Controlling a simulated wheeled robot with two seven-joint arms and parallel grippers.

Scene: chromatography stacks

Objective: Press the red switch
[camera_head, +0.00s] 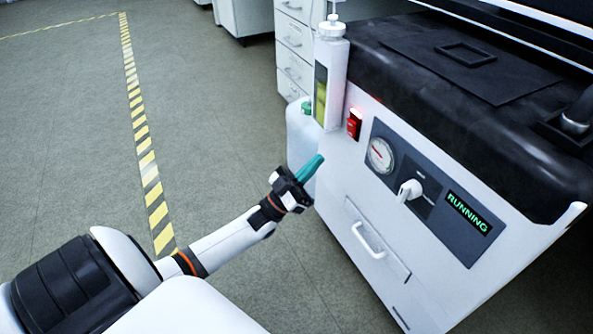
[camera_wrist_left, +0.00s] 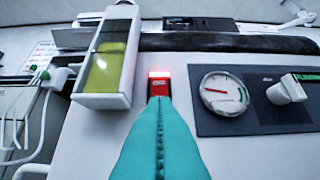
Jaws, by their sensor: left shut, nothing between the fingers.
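The red switch (camera_head: 354,124) is on the front of the white machine (camera_head: 341,180), lit red at its top. It lies between the bottle unit with yellow-green liquid and the round gauge. My left gripper (camera_head: 311,166) has teal fingers, shut and empty, and is in front of the machine, lower left of the switch in the head view. In the left wrist view the red switch (camera_wrist_left: 159,83) appears just beyond the teal fingertips (camera_wrist_left: 159,99), which cover its lower part. I cannot tell if they touch it. My right gripper is not in view.
The bottle unit (camera_head: 331,75) sticks out just left of the switch. To the right are the gauge (camera_head: 380,155), a white knob (camera_head: 410,190) and a green "RUNNING" display (camera_head: 468,212). A drawer handle (camera_head: 368,241) juts out below. Open floor (camera_head: 70,130) lies left.

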